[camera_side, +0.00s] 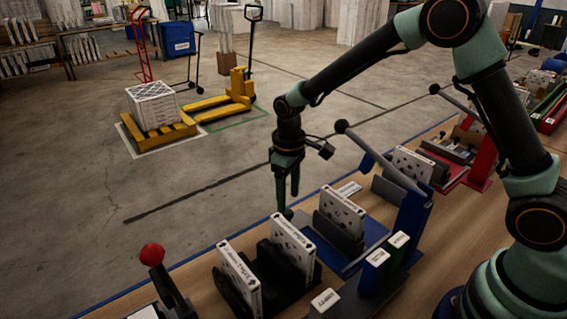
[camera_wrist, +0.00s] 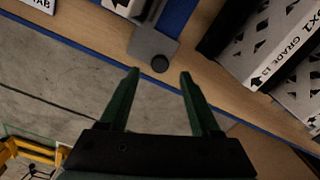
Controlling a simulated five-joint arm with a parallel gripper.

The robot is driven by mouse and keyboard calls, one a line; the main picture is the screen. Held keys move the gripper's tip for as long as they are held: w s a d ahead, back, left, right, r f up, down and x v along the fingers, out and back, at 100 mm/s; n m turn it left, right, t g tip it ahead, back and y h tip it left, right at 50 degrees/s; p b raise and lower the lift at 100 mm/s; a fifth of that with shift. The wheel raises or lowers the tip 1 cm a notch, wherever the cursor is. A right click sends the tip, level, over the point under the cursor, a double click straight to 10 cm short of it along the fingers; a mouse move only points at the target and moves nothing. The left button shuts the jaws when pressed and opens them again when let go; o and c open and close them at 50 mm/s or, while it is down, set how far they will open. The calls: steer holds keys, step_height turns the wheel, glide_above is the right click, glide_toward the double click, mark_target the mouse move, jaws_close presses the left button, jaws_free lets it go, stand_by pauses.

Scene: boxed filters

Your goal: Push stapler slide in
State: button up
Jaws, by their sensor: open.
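The stapler has a blue base (camera_side: 375,238) and a blue upright with a long lever ending in a black ball (camera_side: 341,127). A grey slide (camera_side: 342,236) on the base holds a white boxed filter (camera_side: 342,209) upright. In the wrist view, a grey plate (camera_wrist: 148,43) extends off the blue base (camera_wrist: 178,17) toward the table edge, with a round black knob (camera_wrist: 160,63) at its end. My gripper (camera_side: 288,193) hangs pointing down above the table's far edge, fingers apart and empty. In the wrist view, my gripper (camera_wrist: 160,72) has its fingertips either side of the knob; contact is unclear.
Two more white filters (camera_side: 293,244) (camera_side: 239,279) stand in a black rack left of the stapler. A red-knobbed lever (camera_side: 152,254) stands farther left. Another station with a red upright (camera_side: 484,156) is to the right. Open floor lies beyond the table edge.

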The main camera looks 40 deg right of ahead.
mark_target(288, 212)
steer(key=shift+f, duration=2.1)
jaws_close()
